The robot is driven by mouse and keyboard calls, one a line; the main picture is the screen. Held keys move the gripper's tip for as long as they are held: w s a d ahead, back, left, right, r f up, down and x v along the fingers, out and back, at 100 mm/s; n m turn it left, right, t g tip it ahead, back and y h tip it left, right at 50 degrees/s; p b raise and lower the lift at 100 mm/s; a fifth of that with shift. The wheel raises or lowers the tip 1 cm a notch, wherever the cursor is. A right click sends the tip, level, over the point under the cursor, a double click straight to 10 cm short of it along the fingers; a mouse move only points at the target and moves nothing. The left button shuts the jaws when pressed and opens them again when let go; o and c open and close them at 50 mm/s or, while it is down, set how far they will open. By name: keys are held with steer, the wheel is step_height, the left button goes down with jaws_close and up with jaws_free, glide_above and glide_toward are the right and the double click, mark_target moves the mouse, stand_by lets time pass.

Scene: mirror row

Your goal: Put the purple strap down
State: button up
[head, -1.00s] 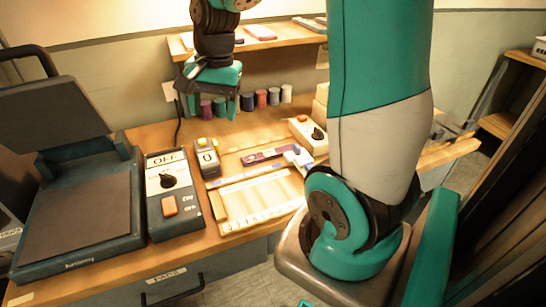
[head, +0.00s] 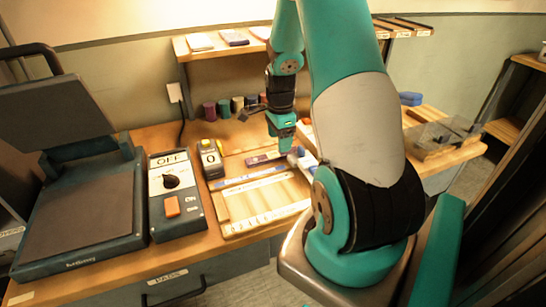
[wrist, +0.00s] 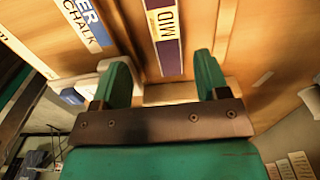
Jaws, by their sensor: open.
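A purple strap (head: 263,158) with a white label lies on the wooden bench, just behind the pale board. In the wrist view the purple strap (wrist: 167,50) shows its label "MID" and its near end lies ahead of the jaws, between the two fingers. My gripper (head: 287,147) is low over the bench, near the right end of the strap. In the wrist view my gripper (wrist: 164,72) has its two green fingers wide apart with nothing held between them. I cannot tell whether the fingers touch the bench.
A pale board (head: 265,203) lies in front of the strap. A press (head: 85,215), an OFF switch box (head: 176,190) and a small counter (head: 210,158) stand to the left. Several spools (head: 223,108) line the back below a shelf (head: 225,50).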

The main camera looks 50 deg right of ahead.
mark_target(278, 153)
steer(key=f, duration=0.5)
steer(key=shift+w+d+f+p, duration=0.1)
steer(key=shift+w+f+p, duration=0.2)
steer(key=shift+w, duration=0.1)
steer(key=c, duration=1.1)
steer(key=shift+r, duration=0.1)
